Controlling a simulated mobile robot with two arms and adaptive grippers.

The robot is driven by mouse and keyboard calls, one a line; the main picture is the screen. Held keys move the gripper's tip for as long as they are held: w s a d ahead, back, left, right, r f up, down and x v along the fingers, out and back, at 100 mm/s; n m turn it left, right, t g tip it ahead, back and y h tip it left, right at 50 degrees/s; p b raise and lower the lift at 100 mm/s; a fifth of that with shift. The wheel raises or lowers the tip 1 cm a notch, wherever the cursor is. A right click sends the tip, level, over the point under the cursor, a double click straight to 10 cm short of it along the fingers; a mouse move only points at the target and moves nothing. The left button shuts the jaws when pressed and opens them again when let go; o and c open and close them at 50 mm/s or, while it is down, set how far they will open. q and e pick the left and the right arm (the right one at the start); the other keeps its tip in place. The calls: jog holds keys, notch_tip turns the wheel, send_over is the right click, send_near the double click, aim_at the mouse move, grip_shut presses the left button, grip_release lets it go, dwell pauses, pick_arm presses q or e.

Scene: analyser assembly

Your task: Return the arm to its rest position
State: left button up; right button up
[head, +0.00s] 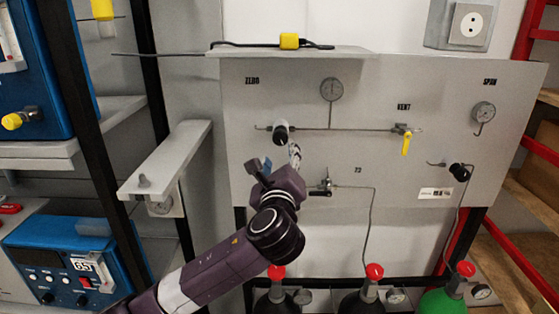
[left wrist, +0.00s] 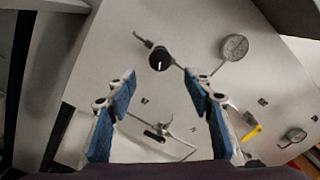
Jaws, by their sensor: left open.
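My left arm comes in from the lower left of the head view. Its gripper (head: 277,160) is in front of the grey panel (head: 390,85), just below the black knob (head: 281,133) under the ZERO label. In the left wrist view the two blue-padded fingers (left wrist: 160,84) are spread apart with nothing between them. The black knob (left wrist: 159,59) shows beyond the fingertips and looks clear of them. My right gripper is not in view.
The panel carries gauges (head: 331,89), a yellow-handled valve (head: 405,139), a small black valve (head: 327,186) and thin pipes. A grey shelf bracket (head: 168,160) juts out left of the arm. Gas bottles with red caps (head: 374,271) stand below. Blue instruments (head: 75,262) are at left.

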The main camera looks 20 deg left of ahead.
pick_arm(q)
jog(key=shift+v, duration=0.8)
